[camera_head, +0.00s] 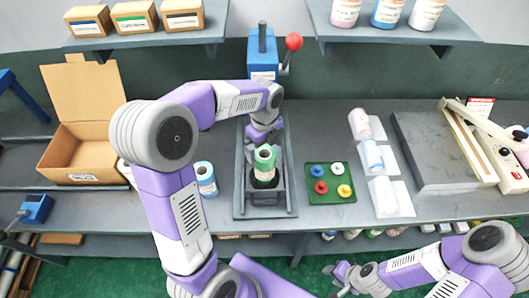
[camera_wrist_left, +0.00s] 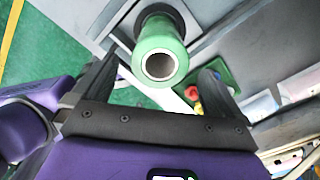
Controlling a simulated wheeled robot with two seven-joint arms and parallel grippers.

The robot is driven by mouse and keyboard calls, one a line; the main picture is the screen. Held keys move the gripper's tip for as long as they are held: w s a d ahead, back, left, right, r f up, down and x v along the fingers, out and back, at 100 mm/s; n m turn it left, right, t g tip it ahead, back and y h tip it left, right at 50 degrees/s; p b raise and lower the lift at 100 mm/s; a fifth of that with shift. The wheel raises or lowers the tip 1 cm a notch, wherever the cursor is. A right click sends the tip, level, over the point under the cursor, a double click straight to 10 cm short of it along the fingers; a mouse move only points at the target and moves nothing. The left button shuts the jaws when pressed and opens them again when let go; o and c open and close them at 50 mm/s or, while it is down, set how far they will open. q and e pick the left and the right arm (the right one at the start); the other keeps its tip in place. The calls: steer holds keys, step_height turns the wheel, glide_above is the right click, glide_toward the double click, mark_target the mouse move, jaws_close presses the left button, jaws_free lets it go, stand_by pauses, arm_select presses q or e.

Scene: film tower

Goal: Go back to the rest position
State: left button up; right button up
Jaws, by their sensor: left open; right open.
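My left gripper (camera_head: 263,140) is open just above a green film roll (camera_head: 264,158) that stands upright in a dark grey fixture (camera_head: 240,205). In the left wrist view the green roll (camera_wrist_left: 160,50) shows its hollow end, with the open fingers (camera_wrist_left: 158,75) on either side of it. The gripper looks empty; whether a finger touches the roll I cannot tell. My right gripper (camera_head: 340,275) is open and empty in front of the bench, low in the picture.
Behind the left arm is a blue press (camera_head: 263,50) with a red knob. Right of the fixture lie a green tray (camera_head: 330,196) of coloured pieces and several wrapped rolls (camera_head: 372,157). An open cardboard box (camera_head: 85,150) and a blue-labelled roll (camera_head: 205,180) stand left. Shelves hang above.

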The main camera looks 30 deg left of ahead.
arm_select(q)
steer(key=shift+r, duration=0.5)
